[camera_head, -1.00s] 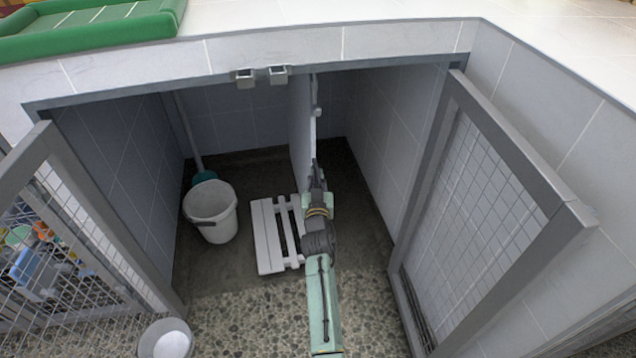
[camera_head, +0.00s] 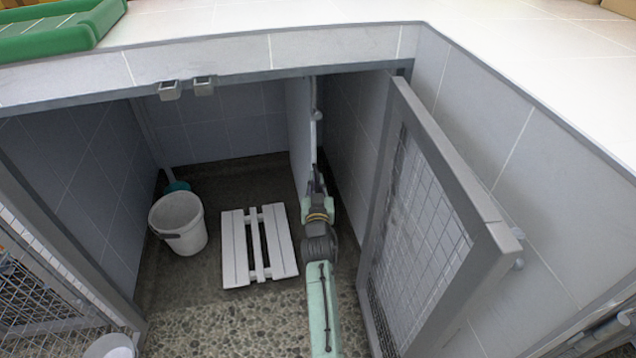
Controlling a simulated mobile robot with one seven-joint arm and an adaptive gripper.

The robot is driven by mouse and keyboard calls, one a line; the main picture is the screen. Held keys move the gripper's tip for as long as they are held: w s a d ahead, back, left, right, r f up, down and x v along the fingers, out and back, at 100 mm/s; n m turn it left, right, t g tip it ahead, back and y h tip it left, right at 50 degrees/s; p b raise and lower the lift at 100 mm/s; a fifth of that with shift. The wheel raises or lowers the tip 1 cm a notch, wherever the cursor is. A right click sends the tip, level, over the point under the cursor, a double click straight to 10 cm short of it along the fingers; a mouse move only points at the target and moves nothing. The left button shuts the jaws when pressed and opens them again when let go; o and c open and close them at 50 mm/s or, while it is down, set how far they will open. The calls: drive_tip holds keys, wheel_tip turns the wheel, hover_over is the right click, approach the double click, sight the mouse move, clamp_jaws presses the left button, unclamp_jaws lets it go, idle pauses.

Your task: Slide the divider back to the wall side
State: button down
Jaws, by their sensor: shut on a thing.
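The divider (camera_head: 300,125) is a pale grey upright panel inside the kennel, seen almost edge-on. It stands close to the right-hand tiled wall (camera_head: 358,115), with a narrow dark gap between them. My gripper (camera_head: 316,178) is at the divider's front edge, low down, and is shut on it. The arm reaches in from the front and hides the divider's lower front part. The fingertips are small and dark, so their exact contact is hard to see.
A white slatted board (camera_head: 259,246) lies on the floor left of my arm. A white bucket (camera_head: 178,224) stands by the left wall. An open mesh door (camera_head: 430,230) is close on my right.

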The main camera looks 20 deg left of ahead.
drive_tip(key=shift+w+d+r, duration=0.15)
drive_tip(key=shift+d, duration=0.05)
drive_tip(key=c, duration=1.7)
unclamp_jaws()
drive_tip(key=shift+o, duration=0.2)
drive_tip(key=shift+s+d+f, duration=0.1)
drive_tip(key=shift+s+f, duration=0.1)
drive_tip(key=shift+s, duration=0.05)
drive_tip(key=v, duration=1.1)
drive_tip(key=shift+s, duration=0.25)
drive_tip(key=shift+d+r, duration=0.1)
